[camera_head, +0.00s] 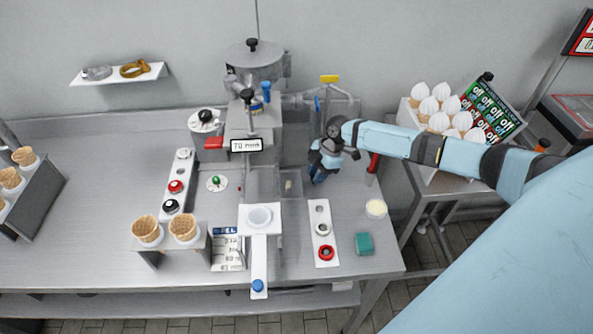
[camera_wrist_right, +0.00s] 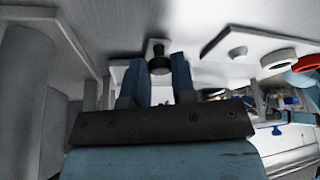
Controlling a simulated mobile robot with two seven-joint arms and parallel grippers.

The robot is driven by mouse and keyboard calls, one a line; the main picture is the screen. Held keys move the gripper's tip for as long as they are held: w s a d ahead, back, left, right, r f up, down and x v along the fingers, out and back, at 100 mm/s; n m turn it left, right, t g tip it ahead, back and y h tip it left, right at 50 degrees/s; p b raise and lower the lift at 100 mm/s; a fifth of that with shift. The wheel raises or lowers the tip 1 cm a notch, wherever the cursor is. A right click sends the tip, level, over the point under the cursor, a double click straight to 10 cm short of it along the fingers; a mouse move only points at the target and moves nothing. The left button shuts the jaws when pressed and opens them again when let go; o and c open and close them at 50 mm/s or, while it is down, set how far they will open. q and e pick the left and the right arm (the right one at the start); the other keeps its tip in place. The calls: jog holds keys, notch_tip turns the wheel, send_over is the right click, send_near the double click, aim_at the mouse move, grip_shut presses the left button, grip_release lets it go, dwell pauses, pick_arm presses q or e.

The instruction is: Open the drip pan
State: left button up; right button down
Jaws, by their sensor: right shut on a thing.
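My right gripper (camera_head: 317,176) is low beside the right side of the grey machine (camera_head: 240,120), over the steel table. In the right wrist view its two blue fingers (camera_wrist_right: 159,80) stand on either side of a dark round knob (camera_wrist_right: 160,62) and are shut on it. The knob sits at a pale panel edge. I cannot tell for sure which part is the drip pan; in the head view my gripper and the machine hide the knob. My left gripper is not in view.
A white strip with red and white rings (camera_head: 323,240), a teal block (camera_head: 364,243) and a cream-topped cup (camera_head: 376,208) stand in front of my right gripper. A red-handled tool (camera_head: 373,165) is close to its right. Waffle cones (camera_head: 148,231) stand at the front left.

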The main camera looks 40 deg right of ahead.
jog(key=s+d, duration=0.2)
jog(key=d, duration=0.1)
jog(key=s+d, duration=0.1)
jog(key=d, duration=0.1)
jog(key=c, duration=0.9)
grip_release()
jog(key=shift+a, duration=0.1)
jog(key=shift+c, duration=0.2)
jog(key=b+v, duration=0.1)
jog(key=v, duration=1.3)
jog(key=shift+b, duration=0.4)
jog(key=shift+f, duration=0.1)
